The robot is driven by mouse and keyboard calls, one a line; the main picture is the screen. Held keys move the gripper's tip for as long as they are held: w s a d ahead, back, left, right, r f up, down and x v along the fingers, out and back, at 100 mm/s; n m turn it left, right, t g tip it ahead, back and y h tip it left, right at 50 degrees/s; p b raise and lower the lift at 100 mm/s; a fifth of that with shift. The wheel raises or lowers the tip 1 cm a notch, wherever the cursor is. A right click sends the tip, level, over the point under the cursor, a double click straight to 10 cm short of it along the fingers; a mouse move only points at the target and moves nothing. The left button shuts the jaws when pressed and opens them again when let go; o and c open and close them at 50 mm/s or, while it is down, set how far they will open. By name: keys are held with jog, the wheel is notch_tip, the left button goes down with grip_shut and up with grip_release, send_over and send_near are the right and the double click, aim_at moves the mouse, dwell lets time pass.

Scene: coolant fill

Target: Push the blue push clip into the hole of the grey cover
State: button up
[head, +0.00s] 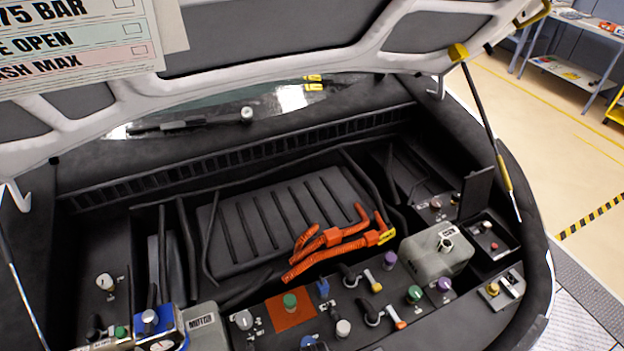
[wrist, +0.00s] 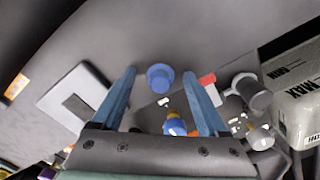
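My gripper (wrist: 159,73) shows in the wrist view with its two blue fingers apart and nothing held between them. A blue round-headed piece (wrist: 160,77), which looks like the push clip, shows between the fingertips; I cannot tell its distance from them. Dark grey panelling lies around it. I cannot make out the cover's hole in the wrist view. In the head view a small blue piece (head: 323,288) stands right of the orange plate, and another blue piece (head: 308,343) is cut off by the bottom edge. I cannot tell which is the clip. My gripper is not clearly visible there.
A pale tank (wrist: 297,110) marked MAX stands at right. Orange cables (head: 335,240) cross the bay, under the raised hood (head: 280,45).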

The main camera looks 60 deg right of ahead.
grip_shut()
jog(key=shift+r, duration=0.1)
